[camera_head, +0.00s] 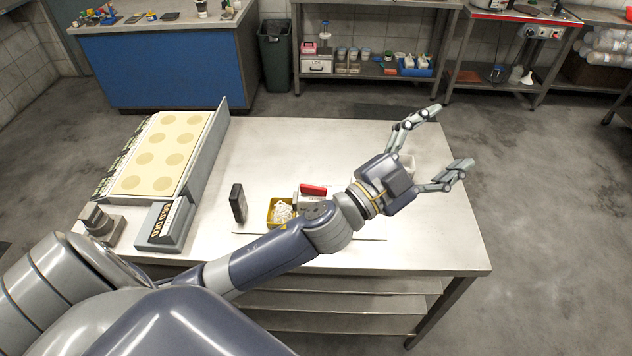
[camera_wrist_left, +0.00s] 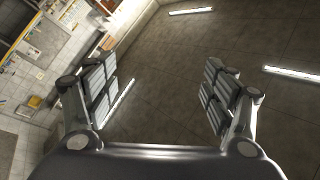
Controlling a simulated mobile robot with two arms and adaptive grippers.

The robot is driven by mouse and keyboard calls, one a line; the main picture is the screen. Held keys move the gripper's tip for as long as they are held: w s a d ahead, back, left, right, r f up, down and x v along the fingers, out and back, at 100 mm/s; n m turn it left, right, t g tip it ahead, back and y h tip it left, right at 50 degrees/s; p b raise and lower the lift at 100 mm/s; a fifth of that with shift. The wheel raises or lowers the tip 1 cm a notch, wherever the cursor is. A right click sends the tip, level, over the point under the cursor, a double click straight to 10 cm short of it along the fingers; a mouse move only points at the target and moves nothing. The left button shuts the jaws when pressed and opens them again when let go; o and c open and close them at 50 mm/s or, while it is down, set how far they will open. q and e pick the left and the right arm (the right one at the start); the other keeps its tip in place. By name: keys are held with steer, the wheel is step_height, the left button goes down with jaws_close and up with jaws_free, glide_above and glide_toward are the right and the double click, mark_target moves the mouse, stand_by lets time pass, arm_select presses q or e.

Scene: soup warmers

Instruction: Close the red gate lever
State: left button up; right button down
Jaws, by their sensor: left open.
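A small red part (camera_head: 313,190), which looks like the red gate lever, sits on top of a low white block on the steel table. It is just left of my left wrist in the head view, and my arm passes close in front of it. I cannot tell its exact position. My left gripper (camera_head: 452,140) is open and empty, raised over the table's right side and pointing away to the right. In the left wrist view its two fingers (camera_wrist_left: 158,92) are wide apart with nothing between them. The red part does not show clearly there. My right gripper is not in view.
A yellow tray with white pieces (camera_head: 281,212) and an upright black box (camera_head: 238,203) stand left of the red part. A panel with pale round spots (camera_head: 160,155) fills the table's left. The steel table (camera_head: 300,145) is clear at the back.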

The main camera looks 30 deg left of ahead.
arm_select(q)
steer(key=s+d+r+m+g+h, duration=0.25)
steer(key=d+m+g+h, duration=0.3)
steer(key=m+h, duration=0.3)
steer(key=m+g+y, duration=1)
steer(key=g+y, duration=0.4)
steer(key=y, duration=0.4)
glide_toward(313, 186)
step_height(313, 186, down, 8)
steer(key=p, duration=0.3)
steer(key=shift+a+f, duration=0.1)
steer(key=shift+f, duration=0.45)
steer(key=c, duration=1)
